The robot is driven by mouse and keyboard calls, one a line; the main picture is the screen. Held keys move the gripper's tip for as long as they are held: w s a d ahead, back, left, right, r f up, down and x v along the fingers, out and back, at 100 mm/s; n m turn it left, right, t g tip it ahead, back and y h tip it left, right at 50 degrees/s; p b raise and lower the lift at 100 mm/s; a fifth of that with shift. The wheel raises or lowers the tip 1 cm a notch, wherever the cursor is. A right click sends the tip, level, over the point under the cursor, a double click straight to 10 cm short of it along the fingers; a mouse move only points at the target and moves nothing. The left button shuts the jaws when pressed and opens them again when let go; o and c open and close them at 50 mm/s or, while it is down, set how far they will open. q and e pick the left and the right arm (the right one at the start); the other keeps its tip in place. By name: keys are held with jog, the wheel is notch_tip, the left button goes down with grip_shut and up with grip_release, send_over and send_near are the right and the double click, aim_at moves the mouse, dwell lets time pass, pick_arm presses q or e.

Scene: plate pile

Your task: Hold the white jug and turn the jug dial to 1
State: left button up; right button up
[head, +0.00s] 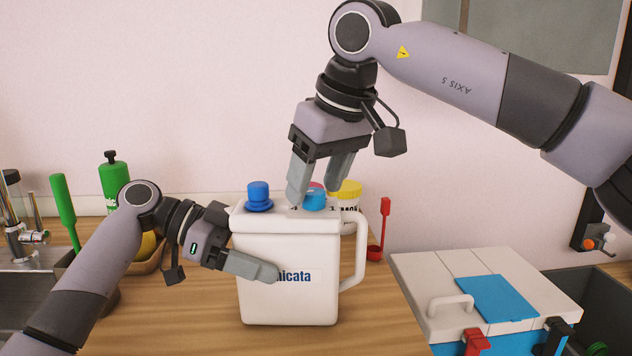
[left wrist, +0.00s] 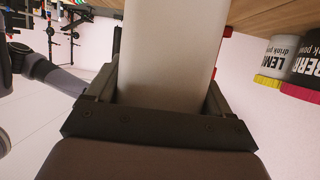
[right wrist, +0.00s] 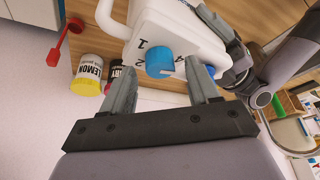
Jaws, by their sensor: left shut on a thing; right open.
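The white jug (head: 288,300) stands upright on the wooden counter, with its handle on the right and a blue cap (head: 258,195) on top at the left. My left gripper (head: 262,268) is shut on the jug's body from the left; the jug fills its jaws in the left wrist view (left wrist: 170,50). The blue jug dial (head: 314,201) sits on the jug's top at the right. In the right wrist view the dial (right wrist: 160,62) shows between the fingers, with numbers 1, 2 and 4 printed around it. My right gripper (head: 317,185) is open just above the dial, fingers on either side.
A yellow-lidded lemon tub (head: 348,195) and a red scoop (head: 378,240) stand behind the jug. A white cooler box (head: 440,270) with a blue panel is at the right. A green bottle (head: 113,180) and a sink are at the left.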

jog(key=shift+w+a+f, duration=0.1)
jog(key=shift+f, duration=0.25)
jog(key=c, duration=1)
jog(key=shift+c, duration=0.2)
